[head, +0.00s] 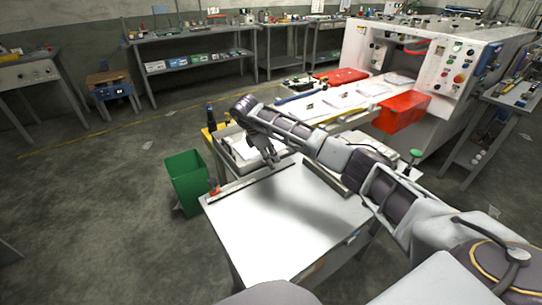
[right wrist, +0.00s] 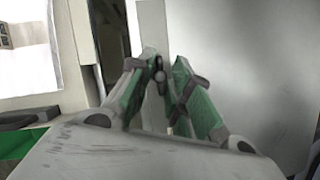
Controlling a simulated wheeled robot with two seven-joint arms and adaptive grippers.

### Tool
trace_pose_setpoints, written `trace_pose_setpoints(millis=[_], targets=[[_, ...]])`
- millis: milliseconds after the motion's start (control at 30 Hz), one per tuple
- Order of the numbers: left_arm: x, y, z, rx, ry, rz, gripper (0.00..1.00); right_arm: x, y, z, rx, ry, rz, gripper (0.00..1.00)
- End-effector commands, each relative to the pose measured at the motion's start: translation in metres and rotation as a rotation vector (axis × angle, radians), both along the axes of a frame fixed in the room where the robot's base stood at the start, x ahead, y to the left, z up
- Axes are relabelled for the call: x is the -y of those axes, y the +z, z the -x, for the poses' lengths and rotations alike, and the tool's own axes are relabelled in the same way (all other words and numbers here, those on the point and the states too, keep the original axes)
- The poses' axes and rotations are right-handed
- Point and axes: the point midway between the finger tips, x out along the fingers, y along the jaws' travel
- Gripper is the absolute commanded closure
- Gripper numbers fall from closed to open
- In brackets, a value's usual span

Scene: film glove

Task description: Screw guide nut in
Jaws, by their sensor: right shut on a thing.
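My right gripper (head: 271,164) reaches down over the back edge of the white-topped table (head: 285,230) in the head view. In the right wrist view, my right gripper (right wrist: 159,66) has its green-padded fingertips closed together on a small grey part (right wrist: 158,75), which looks like the guide nut. Most of that part is hidden by the fingers. A long, narrow guide bar (head: 240,186) lies along the table's back edge, close to the gripper. I cannot tell whether the nut touches it. My left gripper is not in view.
A green bin (head: 186,181) stands left of the table. A small red part (head: 215,190) sits at the table's left corner. Behind are a grey tray (head: 240,157) and a large white machine with a red box (head: 402,112). The table's middle is clear.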

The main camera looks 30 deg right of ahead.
Motion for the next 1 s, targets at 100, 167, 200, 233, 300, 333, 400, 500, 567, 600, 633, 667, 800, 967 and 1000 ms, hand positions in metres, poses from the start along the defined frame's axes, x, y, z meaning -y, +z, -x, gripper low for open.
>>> trace_pose_setpoints(millis=[100,167,200,233,300,333,400,500,567,600,633,667,800,967,1000], targets=[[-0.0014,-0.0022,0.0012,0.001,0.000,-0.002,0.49,-0.0001,0.0029,-0.0018,0.007,-0.026,0.000,1.00],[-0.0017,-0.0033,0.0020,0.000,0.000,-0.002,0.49,-0.0002,0.0029,-0.0018,0.007,-0.032,-0.001,1.00],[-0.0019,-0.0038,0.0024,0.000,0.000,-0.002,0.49,-0.0004,0.0027,-0.0018,0.007,-0.034,-0.001,1.00],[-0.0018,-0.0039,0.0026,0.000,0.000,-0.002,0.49,-0.0004,0.0026,-0.0019,0.007,-0.035,-0.001,1.00],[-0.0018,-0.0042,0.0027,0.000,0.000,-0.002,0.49,-0.0005,0.0025,-0.0018,0.007,-0.035,-0.001,1.00],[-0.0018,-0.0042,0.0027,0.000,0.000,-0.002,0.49,-0.0006,0.0024,-0.0018,0.007,-0.035,-0.001,1.00],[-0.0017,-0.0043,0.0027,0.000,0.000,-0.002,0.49,-0.0007,0.0024,-0.0018,0.008,-0.035,-0.002,1.00],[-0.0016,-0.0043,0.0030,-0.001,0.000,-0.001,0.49,-0.0007,0.0022,-0.0018,0.007,-0.034,-0.002,1.00],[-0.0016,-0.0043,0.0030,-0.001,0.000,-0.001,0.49,-0.0008,0.0022,-0.0018,0.007,-0.034,-0.002,0.76],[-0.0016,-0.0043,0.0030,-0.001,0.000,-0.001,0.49,-0.0009,0.0022,-0.0018,0.007,-0.033,-0.002,0.70],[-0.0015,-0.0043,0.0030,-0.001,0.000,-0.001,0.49,-0.0009,0.0020,-0.0017,0.007,-0.033,-0.002,0.67],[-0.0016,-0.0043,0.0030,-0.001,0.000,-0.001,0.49,-0.0009,0.0017,-0.0016,0.007,-0.033,-0.002,0.64],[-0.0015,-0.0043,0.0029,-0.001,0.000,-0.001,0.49,-0.0008,0.0010,-0.0010,0.004,-0.032,-0.002,0.64],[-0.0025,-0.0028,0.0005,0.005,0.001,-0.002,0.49,-0.0007,0.0005,-0.0007,0.003,-0.032,-0.001,0.64],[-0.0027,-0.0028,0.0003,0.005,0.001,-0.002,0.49,-0.0009,0.0007,-0.0007,0.003,-0.032,-0.001,0.64]])
